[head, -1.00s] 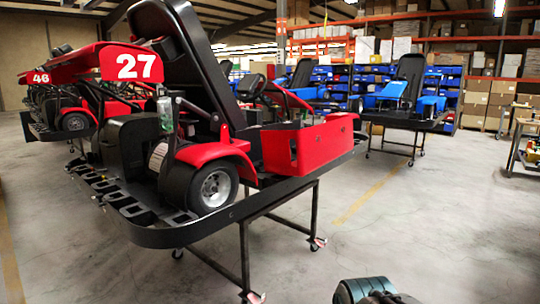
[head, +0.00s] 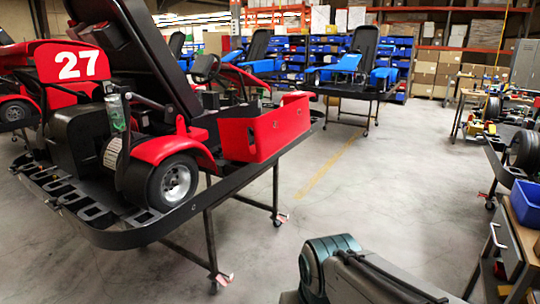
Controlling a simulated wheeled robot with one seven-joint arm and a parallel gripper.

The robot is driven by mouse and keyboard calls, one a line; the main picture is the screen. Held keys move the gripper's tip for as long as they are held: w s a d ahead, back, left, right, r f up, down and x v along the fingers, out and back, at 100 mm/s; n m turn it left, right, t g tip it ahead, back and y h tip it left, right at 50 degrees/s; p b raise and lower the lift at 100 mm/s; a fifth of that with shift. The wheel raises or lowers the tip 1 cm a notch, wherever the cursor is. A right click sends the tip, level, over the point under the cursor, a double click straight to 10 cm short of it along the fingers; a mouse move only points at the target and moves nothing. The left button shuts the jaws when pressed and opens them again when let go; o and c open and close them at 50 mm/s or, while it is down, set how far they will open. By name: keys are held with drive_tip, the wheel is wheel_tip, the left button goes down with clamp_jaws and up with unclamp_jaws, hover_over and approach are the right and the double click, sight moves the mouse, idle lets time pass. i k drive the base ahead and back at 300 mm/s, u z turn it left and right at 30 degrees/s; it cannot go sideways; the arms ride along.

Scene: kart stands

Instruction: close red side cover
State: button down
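A red go-kart marked 27 (head: 82,65) sits on a dark wheeled stand (head: 130,232) at the left of the head view. Its red side cover (head: 268,132) is a box-like panel on the near right side, behind the rear wheel (head: 172,182). The cover appears swung outward from the kart body, standing above the black bumper rail. My arm shows at the bottom centre, in front of and apart from the kart. My gripper is not in view.
Blue karts (head: 352,72) stand on stands at the back. A workbench with a blue bin (head: 526,203) and drawers is at the right. Tools and wheels lie on benches (head: 500,110) further right. The grey floor between kart and benches is clear.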

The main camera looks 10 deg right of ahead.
sight(269, 140)
drive_tip(key=z, duration=0.75)
drive_tip(key=i, duration=0.85)
drive_tip(key=z, duration=0.55)
drive_tip(key=i, duration=1.05)
drive_tip(key=u, duration=1.05)
drive_tip(key=i, duration=0.65)
drive_tip(key=u, duration=0.6)
